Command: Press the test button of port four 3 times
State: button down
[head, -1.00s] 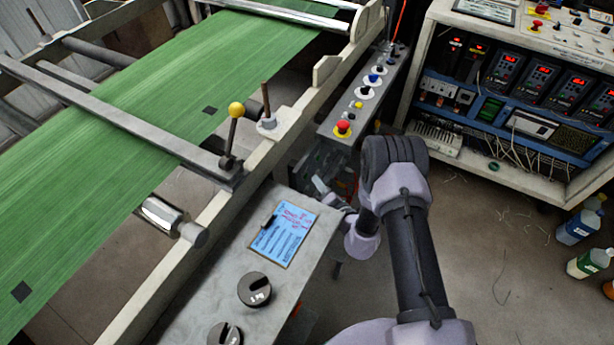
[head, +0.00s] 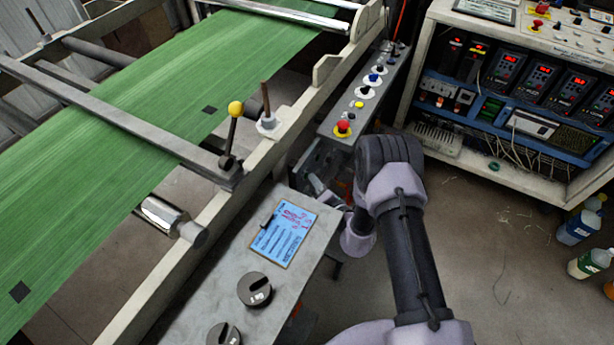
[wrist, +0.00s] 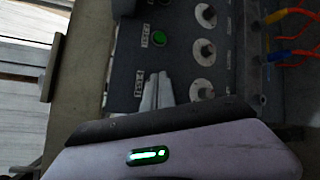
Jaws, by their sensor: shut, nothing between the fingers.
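In the wrist view a dark panel (wrist: 125,65) carries a green button (wrist: 159,40) with a small white label beside it. A second label (wrist: 138,88) sits lower, beside my fingers. The lettering is too small to read surely, so I cannot tell which part is port four. My gripper (wrist: 157,80) is shut and empty, its pale fingertips in front of the panel, below the green button. Any button behind the fingers is hidden. I cannot tell whether the tips touch the panel. In the head view my gripper (head: 317,186) is low beside the machine frame, partly hidden.
White round fittings with dark centres (wrist: 204,53) line the panel's right, with red and orange cables (wrist: 290,35) beyond. A grey console (head: 215,275) with a blue sheet (head: 284,234) and a control strip with a red button (head: 343,128) flank my arm.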

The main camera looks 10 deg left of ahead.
jog(key=shift+a, duration=0.2)
dwell(0.5)
jog(key=shift+s+d, duration=0.25)
jog(key=shift+d, duration=0.55)
jog(key=d, duration=0.1)
jog(key=s+d, duration=0.1)
jog(key=d, duration=0.2)
jog(key=shift+s+d, duration=0.35)
dwell(0.4)
